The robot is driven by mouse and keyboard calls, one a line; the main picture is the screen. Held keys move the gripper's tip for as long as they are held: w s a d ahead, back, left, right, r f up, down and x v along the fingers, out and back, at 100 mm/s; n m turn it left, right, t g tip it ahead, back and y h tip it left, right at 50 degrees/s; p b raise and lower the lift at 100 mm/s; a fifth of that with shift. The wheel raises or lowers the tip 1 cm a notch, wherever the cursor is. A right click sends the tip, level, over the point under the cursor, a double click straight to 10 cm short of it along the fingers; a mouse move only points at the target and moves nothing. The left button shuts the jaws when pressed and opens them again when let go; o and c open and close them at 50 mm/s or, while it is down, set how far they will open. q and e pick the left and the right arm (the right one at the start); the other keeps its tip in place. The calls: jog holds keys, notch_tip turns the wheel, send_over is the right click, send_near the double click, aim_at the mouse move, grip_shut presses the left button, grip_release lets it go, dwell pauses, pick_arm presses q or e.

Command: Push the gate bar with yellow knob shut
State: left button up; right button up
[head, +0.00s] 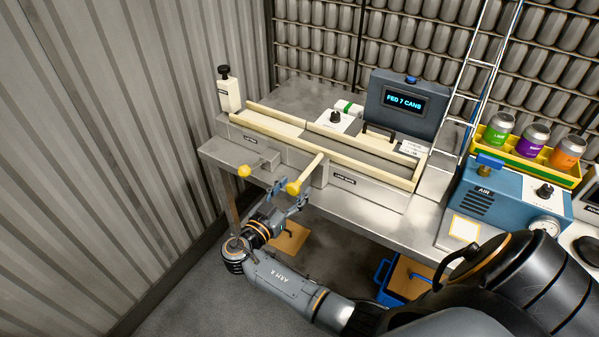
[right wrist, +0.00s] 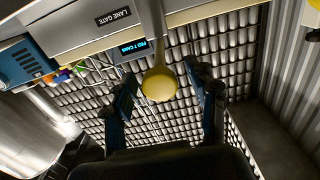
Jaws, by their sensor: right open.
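The gate bar (head: 308,172) sticks out toward me from the front of the long cream lane, swung away from it. A round yellow knob (head: 293,187) caps its free end. The "LANE GATE" label (head: 343,180) is on the lane's front beside it. My right gripper (head: 287,197) is open at the knob. In the right wrist view the yellow knob (right wrist: 160,84) appears between the two spread fingers (right wrist: 165,82), with a gap on each side; I cannot tell whether anything touches. My left gripper is not in view.
A display box (head: 403,100) reads "FED 7 CANS". A blue air unit (head: 513,195) and a yellow can tray (head: 528,155) stand at right. A blue bin (head: 382,275) is below.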

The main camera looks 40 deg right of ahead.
jog(key=shift+d, duration=0.15)
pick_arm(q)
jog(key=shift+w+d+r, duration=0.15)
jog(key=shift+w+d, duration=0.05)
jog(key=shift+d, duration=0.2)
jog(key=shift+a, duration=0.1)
